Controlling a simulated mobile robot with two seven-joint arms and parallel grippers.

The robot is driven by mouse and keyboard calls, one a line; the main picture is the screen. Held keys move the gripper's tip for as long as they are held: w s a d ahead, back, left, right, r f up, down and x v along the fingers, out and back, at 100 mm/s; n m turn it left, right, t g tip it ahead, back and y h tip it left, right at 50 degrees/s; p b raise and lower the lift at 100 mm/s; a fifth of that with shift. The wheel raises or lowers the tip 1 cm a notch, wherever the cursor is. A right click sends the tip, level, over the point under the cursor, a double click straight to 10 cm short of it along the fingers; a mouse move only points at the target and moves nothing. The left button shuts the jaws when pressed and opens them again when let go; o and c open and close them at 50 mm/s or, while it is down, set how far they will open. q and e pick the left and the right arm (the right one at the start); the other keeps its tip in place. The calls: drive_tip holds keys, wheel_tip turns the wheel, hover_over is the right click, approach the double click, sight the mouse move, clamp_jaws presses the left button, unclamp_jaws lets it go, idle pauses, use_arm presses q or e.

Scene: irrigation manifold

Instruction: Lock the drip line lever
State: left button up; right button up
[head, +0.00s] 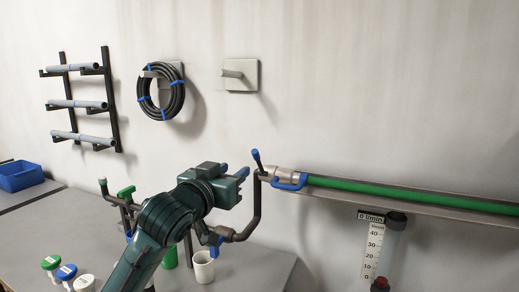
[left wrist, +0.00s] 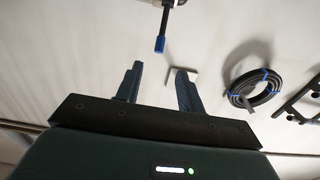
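A black lever with a blue tip (head: 256,156) sticks up, tilted, beside a metal coupling (head: 284,175) at the left end of the green drip line (head: 400,192). A blue handle (head: 290,183) lies along the coupling's lower side. My left gripper (head: 234,170) is just left of the raised lever. In the left wrist view my left gripper (left wrist: 159,69) is open and empty. The lever's blue tip (left wrist: 160,44) lies ahead of the gap between its fingers, apparently apart from them. My right gripper is not in view.
A bent dark pipe (head: 256,208) rises to the coupling below my gripper. A white cup (head: 203,267) stands on the grey table (head: 240,272). A flow gauge (head: 375,250) is at right. A hose coil (head: 162,92) hangs on the wall. Open room lies above the coupling.

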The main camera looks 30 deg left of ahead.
sight(254, 155)
use_arm(q)
drive_tip(key=w+p, duration=0.1)
drive_tip(key=w, duration=0.3)
drive_tip(key=w+p, duration=0.1)
drive_tip(key=w, duration=0.3)
drive_tip(key=w+p, duration=0.1)
drive_tip(key=w, duration=0.4)
drive_tip(key=shift+a+r, duration=0.2)
drive_tip(key=shift+a, duration=0.1)
clamp_jaws()
